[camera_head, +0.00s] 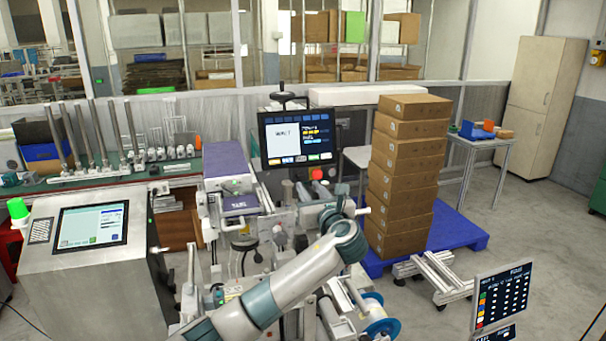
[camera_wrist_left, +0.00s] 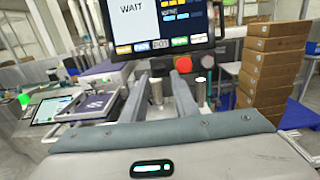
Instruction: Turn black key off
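The black key is a small dark shape (camera_wrist_left: 159,64) on the panel below the monitor, left of a round red button (camera_wrist_left: 191,62). It is too small to tell which way it is turned. In the head view, the red button (camera_head: 318,173) shows under the monitor, and the key is hard to make out. My left gripper (camera_wrist_left: 163,77) has its two fingers apart, pointing at this panel. It looks empty, with the key ahead between the fingertips and no contact visible. In the head view my left gripper (camera_head: 312,192) is below the panel, partly hidden by my wrist. My right gripper is not in view.
A monitor (camera_head: 298,137) reading "WAIT" stands just above the panel. Machine parts (camera_head: 238,204) crowd the left side. Stacked cardboard boxes (camera_head: 408,170) stand on a blue pallet (camera_head: 462,232) to the right. A grey console (camera_head: 92,265) stands at left.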

